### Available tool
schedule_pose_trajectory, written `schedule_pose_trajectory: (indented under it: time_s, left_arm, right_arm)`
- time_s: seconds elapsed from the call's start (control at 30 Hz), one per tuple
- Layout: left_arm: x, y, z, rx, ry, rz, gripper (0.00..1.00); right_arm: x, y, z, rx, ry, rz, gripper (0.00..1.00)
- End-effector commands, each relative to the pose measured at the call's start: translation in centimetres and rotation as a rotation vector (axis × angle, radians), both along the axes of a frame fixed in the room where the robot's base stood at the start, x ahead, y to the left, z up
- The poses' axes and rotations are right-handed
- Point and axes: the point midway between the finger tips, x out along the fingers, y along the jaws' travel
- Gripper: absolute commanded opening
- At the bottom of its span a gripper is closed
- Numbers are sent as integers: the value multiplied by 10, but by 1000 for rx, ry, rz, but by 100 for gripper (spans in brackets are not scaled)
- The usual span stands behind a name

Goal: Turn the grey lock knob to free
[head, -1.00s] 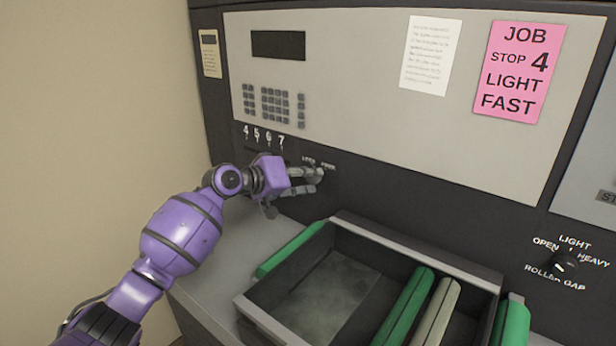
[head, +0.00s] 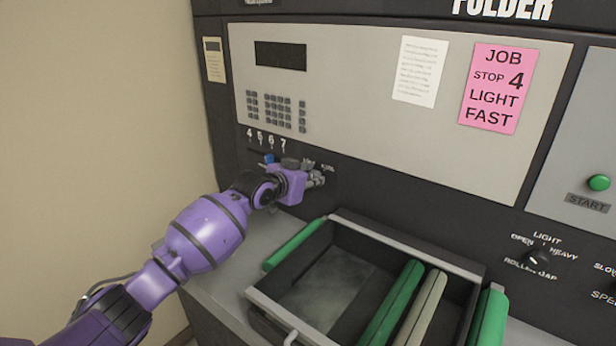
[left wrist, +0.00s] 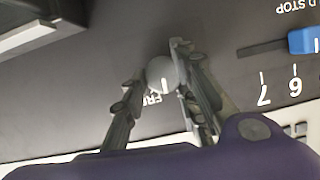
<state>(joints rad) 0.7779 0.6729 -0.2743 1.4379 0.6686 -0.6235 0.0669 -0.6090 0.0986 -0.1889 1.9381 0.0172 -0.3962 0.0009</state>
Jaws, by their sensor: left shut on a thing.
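The grey lock knob (left wrist: 160,72) is a small round knob on the dark panel. In the left wrist view it sits between the fingers of my left gripper (left wrist: 155,72). A short white mark by the knob is next to the partly covered FREE label (left wrist: 152,98). In the head view my left gripper (head: 318,180) is at the panel below the number row, shut on the knob. The gripper hides the knob there, and the small labels above it are hard to read. My right gripper is not in view.
A blue fold-stop slider (left wrist: 304,40) sits in its slot beside the knob. Below the panel is an open dark tray (head: 262,298) with green rollers (head: 392,305). A roller gap knob (head: 537,258) and green START button (head: 599,183) are on the right.

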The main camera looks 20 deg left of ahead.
Motion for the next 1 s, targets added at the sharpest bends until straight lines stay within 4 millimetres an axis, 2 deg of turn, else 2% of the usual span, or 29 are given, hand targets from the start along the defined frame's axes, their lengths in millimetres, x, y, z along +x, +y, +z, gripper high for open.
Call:
schedule_pose_trajectory:
  time_s: [0.03, 0.6, 1.0]
  left_arm:
    - [-1, -7, 10, 37, -28, -9, 1]
    - [-2, -11, -4, 505, -193, -9, 1]
    - [-2, -12, -9, 674, -250, -11, 1]
  right_arm:
    - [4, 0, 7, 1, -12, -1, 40]
    - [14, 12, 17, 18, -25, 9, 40]
    - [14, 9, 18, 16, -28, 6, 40]
